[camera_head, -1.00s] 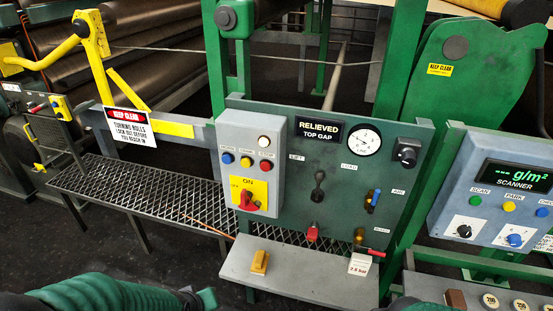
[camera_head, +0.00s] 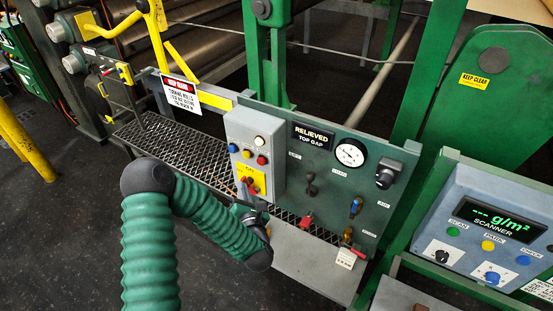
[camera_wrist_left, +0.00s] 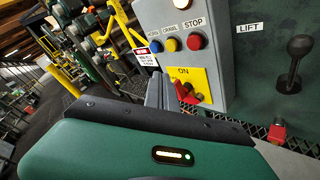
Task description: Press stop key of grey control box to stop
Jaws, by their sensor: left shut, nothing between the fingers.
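The grey control box (camera_head: 271,133) is fixed to the left side of a dark green panel. Its red stop button (camera_head: 261,160) sits at the right end of a row with a blue and a yellow button. In the left wrist view, the red button (camera_wrist_left: 194,41) lies under the label STOP, on the grey box (camera_wrist_left: 215,16). My left gripper (camera_wrist_left: 160,90) is shut and empty, its fingers pointing up beside the yellow ON plate, below the button row and apart from the red button. In the head view, my left gripper (camera_head: 250,212) is small and dark, below the box.
A red rotary switch on a yellow plate (camera_head: 259,182) is just under the buttons. A lift lever (camera_head: 310,183), a gauge (camera_head: 351,153) and more knobs are on the panel. A grey shelf (camera_head: 310,270) juts out below. A mesh walkway (camera_head: 165,140) runs left.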

